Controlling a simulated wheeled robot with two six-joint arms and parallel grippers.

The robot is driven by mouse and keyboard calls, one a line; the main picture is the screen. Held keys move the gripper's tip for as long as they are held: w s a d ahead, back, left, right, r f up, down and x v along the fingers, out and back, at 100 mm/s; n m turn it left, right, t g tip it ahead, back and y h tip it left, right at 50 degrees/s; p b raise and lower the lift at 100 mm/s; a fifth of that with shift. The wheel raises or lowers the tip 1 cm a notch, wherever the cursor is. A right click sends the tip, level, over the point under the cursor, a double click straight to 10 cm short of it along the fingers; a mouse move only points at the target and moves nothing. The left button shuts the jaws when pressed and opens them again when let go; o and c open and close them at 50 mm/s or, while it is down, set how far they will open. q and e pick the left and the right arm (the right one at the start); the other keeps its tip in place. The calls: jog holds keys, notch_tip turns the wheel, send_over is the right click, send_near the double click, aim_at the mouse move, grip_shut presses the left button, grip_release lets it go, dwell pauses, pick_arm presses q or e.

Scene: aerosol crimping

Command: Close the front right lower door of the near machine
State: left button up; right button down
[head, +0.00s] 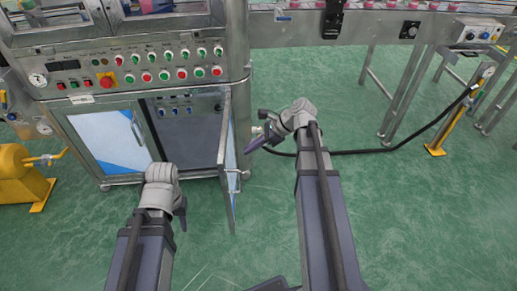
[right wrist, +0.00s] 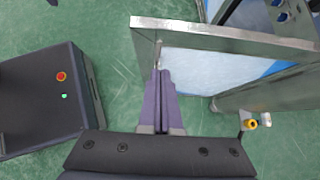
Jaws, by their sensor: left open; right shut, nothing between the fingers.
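The near machine (head: 130,75) stands at the upper left of the head view. Its front right lower door (head: 228,165) is swung open and seen almost edge-on, showing the dark cabinet interior (head: 185,118). In the right wrist view the door's metal frame (right wrist: 225,37) and pale panel cross the upper part. My right gripper (head: 252,143) is shut and empty, right of the door; its fingers (right wrist: 162,85) point at the door's free-edge side. I cannot tell whether they touch it. My left gripper (head: 182,215) is open and empty, low in front of the cabinet, left of the door.
The left lower door (head: 100,138) is closed. A yellow valve fixture (head: 22,180) stands at the left. A conveyor (head: 350,27) runs along the back right. A black hose (head: 400,145) leads to a yellow-footed post (head: 455,120). Green floor right of the door is mostly clear.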

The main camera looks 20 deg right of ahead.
aim_at(225, 157)
jog(key=a, duration=0.1)
jog(key=w+a+f, duration=0.1)
jog(key=a, duration=0.1)
jog(key=a+f, duration=0.1)
jog(key=shift+w+a+b, duration=0.2)
jog(key=shift+w+b, duration=0.2)
pick_arm(q)
jog(key=shift+f, duration=0.95)
pick_arm(e)
jog(key=shift+w+a, duration=0.25)
jog(key=shift+a, duration=0.3)
jog(key=shift+a, duration=0.15)
